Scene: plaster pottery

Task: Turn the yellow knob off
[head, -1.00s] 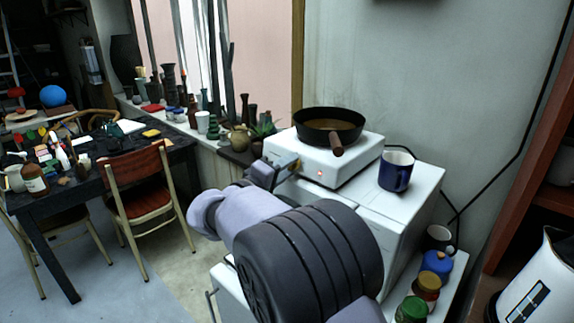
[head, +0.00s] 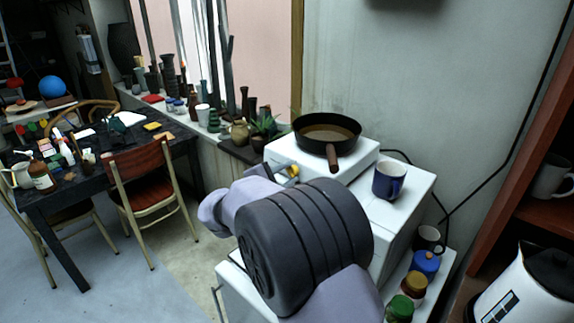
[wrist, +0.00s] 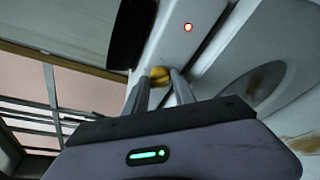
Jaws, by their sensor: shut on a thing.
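The yellow knob (wrist: 160,76) is on the front of a white hot plate (head: 352,162). In the wrist view my gripper (wrist: 159,84) has one finger on each side of the knob and is shut on it. The knob also shows as a small yellow patch in the head view (head: 293,170), beside my gripper's end. A red light (wrist: 188,27) glows on the hot plate's front in the wrist view. My arm hides part of the hot plate's front in the head view.
A black pan (head: 327,133) with a brown handle sits on the hot plate. A blue mug (head: 389,181) stands to its right on the white cabinet. Several lidded jars (head: 413,284) stand lower right. A chair (head: 142,185) and a cluttered table (head: 50,193) are at left.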

